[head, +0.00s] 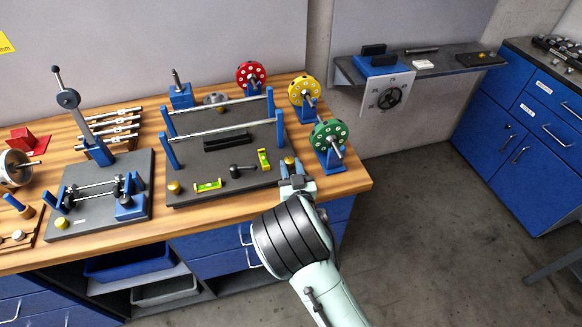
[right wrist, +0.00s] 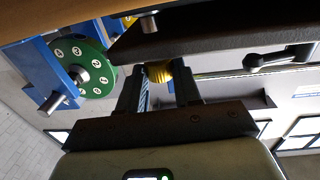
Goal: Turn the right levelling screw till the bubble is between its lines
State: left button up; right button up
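The right levelling screw (head: 289,161) is a brass knob at the right front corner of the dark balancing base plate (head: 240,186). In the right wrist view the ribbed knob (right wrist: 158,73) is between the fingertips of my right gripper (head: 294,174), under the plate's edge. The fingers stand at both sides of the knob; I cannot tell whether they press on it. One yellow-green spirit level (head: 264,159) lies near the right edge, another level (head: 208,185) near the front. Their bubbles are too small to read against the lines. My left gripper is not in view.
Another brass knob (head: 174,187) is at the plate's left front. A black-handled lever (head: 241,168) lies between the levels. The green disc on its blue stand (head: 329,135) is close to the right of my gripper. Two rails (head: 215,128) cross above the plate.

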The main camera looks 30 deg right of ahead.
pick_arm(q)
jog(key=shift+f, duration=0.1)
pick_arm(e)
jog(key=shift+d+n+y+b, duration=0.3)
jog(key=shift+n+y+b, duration=0.2)
jog(key=shift+y+b, duration=0.3)
jog(key=n+y+b, duration=0.1)
jog(key=y+b, duration=0.1)
jog(key=b, duration=0.1)
jog(key=n+t+y+b, duration=0.1)
jog(key=n+y+b, duration=0.1)
jog(key=b, duration=0.1)
jog(key=shift+s+d+y, duration=0.1)
jog(key=shift+d+y, duration=0.2)
jog(key=shift+d, duration=0.1)
jog(key=n+y+b, duration=0.1)
jog(key=y+b, duration=0.1)
jog(key=shift+d+n+g+y, duration=0.15)
jog(key=shift+n+g+y, duration=0.15)
jog(key=shift+n+y, duration=0.1)
pick_arm(q)
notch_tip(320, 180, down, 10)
jog(key=b, duration=0.1)
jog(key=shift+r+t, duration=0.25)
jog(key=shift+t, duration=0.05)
pick_arm(e)
jog(key=shift+n+y, duration=0.6)
jog(key=shift+y, duration=0.3)
jog(key=shift+r, duration=0.1)
